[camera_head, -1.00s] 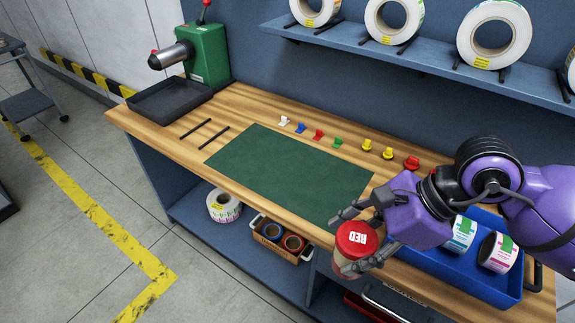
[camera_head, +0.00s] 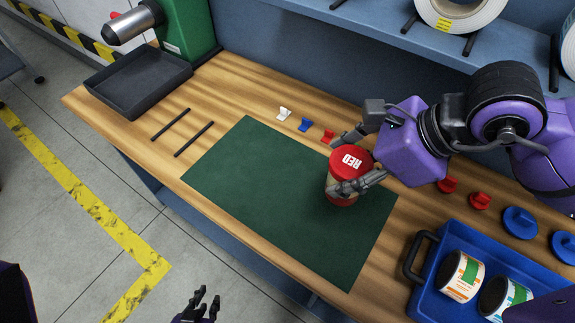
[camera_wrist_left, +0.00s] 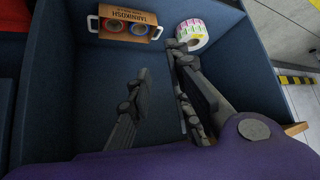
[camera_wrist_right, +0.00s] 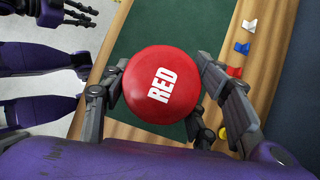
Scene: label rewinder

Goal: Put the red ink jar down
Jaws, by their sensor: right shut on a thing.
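The red ink jar (camera_head: 343,188) has a red lid marked RED and stands upright over the right part of the green mat (camera_head: 250,195). My right gripper (camera_head: 352,165) is shut around it. I cannot tell whether its base touches the mat. In the right wrist view the jar's lid (camera_wrist_right: 162,91) sits between the fingers and hides the jar's body. My left gripper (camera_head: 203,305) is at the bottom edge of the head view, off the bench's front. In the left wrist view its fingers (camera_wrist_left: 160,105) are apart and empty.
White, blue and red clips (camera_head: 305,125) stand behind the mat. A blue tray (camera_head: 425,285) with label rolls lies at the right. Two dark rods (camera_head: 182,130) and a black tray (camera_head: 138,80) lie left. The mat's left part is clear.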

